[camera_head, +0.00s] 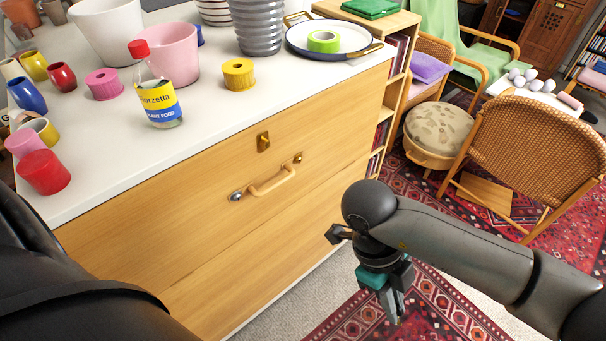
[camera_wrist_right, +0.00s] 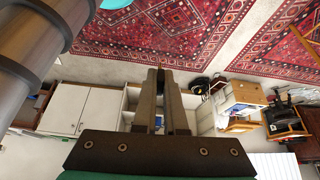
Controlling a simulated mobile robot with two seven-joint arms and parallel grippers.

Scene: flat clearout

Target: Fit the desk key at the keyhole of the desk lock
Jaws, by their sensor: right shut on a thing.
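A brass plate (camera_head: 263,141), which looks like the desk lock, sits on the upper wooden drawer front, above the handle. Its keyhole is too small to make out. My right gripper (camera_head: 394,312) hangs pointing down, right of the drawer front and well below and apart from the lock. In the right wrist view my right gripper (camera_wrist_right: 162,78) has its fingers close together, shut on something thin. Only a small sliver at the fingertips shows, so I cannot make out the desk key's shape. My left gripper is not in view; only my dark left arm shows at lower left.
The wooden handle (camera_head: 272,182) sticks out below the lock. The white top (camera_head: 215,103) holds pots, a plant food bottle (camera_head: 158,100) and a tray (camera_head: 335,51). A woven chair (camera_head: 535,140) and pouf (camera_head: 437,130) stand right. Rug (camera_head: 335,322) floor before the drawers is clear.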

